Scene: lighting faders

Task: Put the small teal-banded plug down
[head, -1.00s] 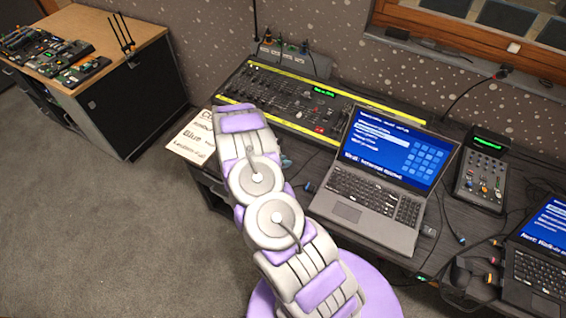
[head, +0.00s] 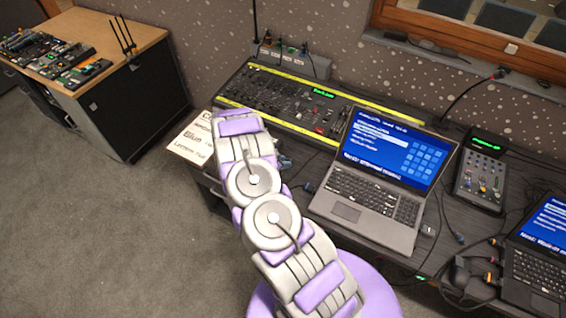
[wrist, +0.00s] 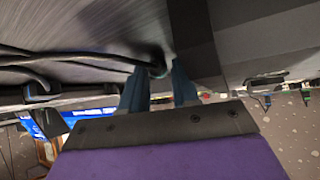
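In the wrist view my gripper (wrist: 160,72) shows two blue-grey fingers standing apart, with their tips close to the dark table surface. A small dark plug with a teal band (wrist: 158,71) and a black cable lies between the fingertips at the table. The gap between the fingers looks wider than the plug, and I see no firm grip on it. In the head view my arm hides most of the gripper and the plug. Only a bluish bit of the gripper (head: 285,161) shows beside my wrist, at the front of the lighting desk.
The fader console (head: 285,108) lies behind my arm. A lettered paper sheet (head: 193,140) is to the left, an open laptop (head: 375,190) to the right. A small mixer (head: 483,178) and another laptop (head: 540,250) stand farther right. Cables run along the desk front.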

